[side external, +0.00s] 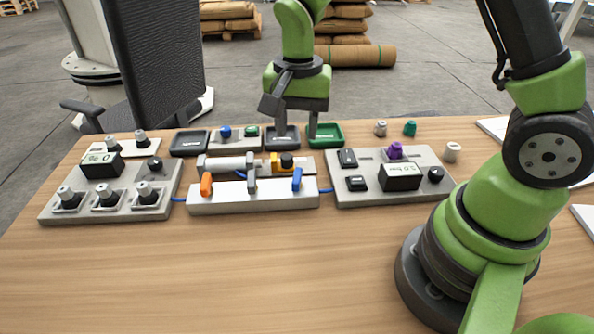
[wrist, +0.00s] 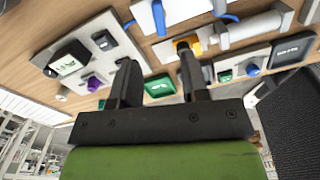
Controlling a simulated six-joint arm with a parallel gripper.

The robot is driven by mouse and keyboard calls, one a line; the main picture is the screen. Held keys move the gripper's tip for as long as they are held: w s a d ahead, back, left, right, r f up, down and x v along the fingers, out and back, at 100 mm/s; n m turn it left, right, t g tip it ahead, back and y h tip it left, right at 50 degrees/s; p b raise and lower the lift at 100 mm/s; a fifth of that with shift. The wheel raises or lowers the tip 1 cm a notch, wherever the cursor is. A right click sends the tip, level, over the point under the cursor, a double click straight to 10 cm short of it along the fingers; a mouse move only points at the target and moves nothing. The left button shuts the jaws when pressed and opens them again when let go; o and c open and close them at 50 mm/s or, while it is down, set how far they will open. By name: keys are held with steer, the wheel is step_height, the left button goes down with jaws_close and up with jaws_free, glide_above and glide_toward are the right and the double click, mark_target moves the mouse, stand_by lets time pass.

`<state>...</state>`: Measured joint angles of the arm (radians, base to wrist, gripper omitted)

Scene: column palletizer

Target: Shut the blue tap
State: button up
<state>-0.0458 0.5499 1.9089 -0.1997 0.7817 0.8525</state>
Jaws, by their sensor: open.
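The blue tap (side external: 297,179) is a small blue lever at the right end of a white block (side external: 230,205) in the middle of the table. A grey lever (side external: 252,185) and an orange lever (side external: 206,184) sit to its left on the same block. The blue tap also shows near the top of the wrist view (wrist: 159,18). My gripper (side external: 295,131) is open and empty, pointing down over the trays behind the block. It is apart from the blue tap. In the wrist view its two fingers (wrist: 158,65) show with a gap between them.
A cylinder unit with a yellow-and-black part (side external: 283,162) lies just behind the tap block. A panel with a purple knob (side external: 395,150) stands right, a panel of dark knobs (side external: 107,197) left. A green tray (side external: 325,135) is behind. The table's front is clear.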

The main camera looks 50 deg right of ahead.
mark_target(297, 175)
step_height(297, 175, down, 10)
steer(key=shift+f, duration=0.2)
stand_by(0.3)
jaws_close()
